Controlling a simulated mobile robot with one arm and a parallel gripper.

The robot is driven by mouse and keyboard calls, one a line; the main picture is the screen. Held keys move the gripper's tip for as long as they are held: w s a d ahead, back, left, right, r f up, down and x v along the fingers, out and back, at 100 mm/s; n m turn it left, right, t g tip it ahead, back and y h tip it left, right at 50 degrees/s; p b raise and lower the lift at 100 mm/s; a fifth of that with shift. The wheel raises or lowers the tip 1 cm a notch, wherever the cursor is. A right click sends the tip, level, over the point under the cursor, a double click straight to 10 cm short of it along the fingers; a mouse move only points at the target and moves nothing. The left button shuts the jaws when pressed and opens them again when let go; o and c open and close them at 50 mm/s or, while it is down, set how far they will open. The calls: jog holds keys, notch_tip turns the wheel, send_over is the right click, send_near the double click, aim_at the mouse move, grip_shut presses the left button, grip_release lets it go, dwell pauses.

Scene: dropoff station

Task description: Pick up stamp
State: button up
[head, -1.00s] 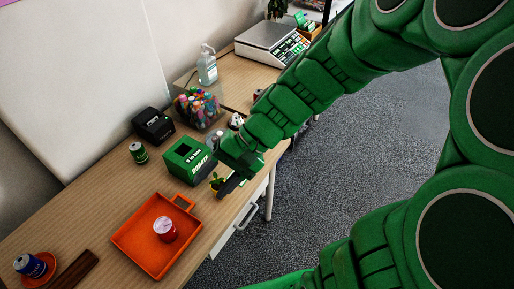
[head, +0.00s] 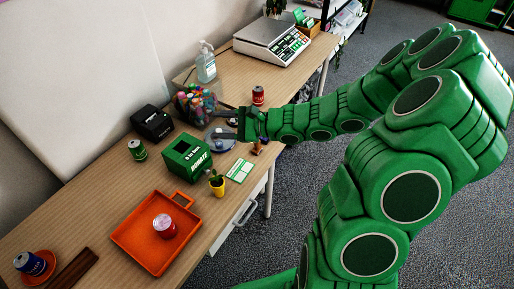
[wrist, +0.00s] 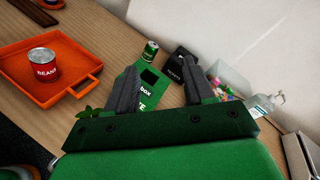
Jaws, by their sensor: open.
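My gripper (head: 224,118) is open and empty, fingers pointing left over the table, near the jar of coloured items. Its two dark fingers also show apart in the wrist view (wrist: 160,80). A small brown and dark item (head: 256,148) stands at the table's front edge, just below my gripper in the head view and partly hidden by it. It may be the stamp, but it is too small to tell. A pale round dish (head: 219,144) with a small blue item lies under the fingers. I cannot make out a stamp in the wrist view.
A green donation box (head: 187,157), green-white card (head: 240,170), yellow plant pot (head: 217,187) and candy jar (head: 193,104) stand close by. An orange tray (head: 134,236) holds a red-labelled tin (head: 163,227). A red can (head: 258,95) stands behind my gripper.

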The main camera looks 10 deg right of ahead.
jog(key=w+d+f+m+t+h, duration=0.3)
jog(key=w+d+f+m+t, duration=0.1)
jog(key=w+d+f+m, duration=0.35)
jog(key=m+t+h, duration=0.1)
jog(key=m+h, duration=0.3)
jog(key=m, duration=0.2)
send_near(256, 147)
jog(key=w, duration=0.1)
jog(key=w+f, duration=0.1)
jog(key=w+a, duration=0.1)
jog(key=w, duration=0.1)
jog(key=shift+w+f, duration=0.15)
jog(key=shift+f, duration=0.25)
jog(key=shift+x, duration=1.2)
jog(key=shift+a+x, duration=0.2)
jog(key=shift+x, duration=0.7)
jog(key=shift+a+x, duration=0.15)
jog(key=shift+x, duration=0.75)
jog(key=shift+w+a+f, duration=0.15)
jog(key=shift+w+a, duration=0.2)
jog(key=shift+w, duration=0.15)
jog(key=shift+c, duration=0.3)
grip_shut()
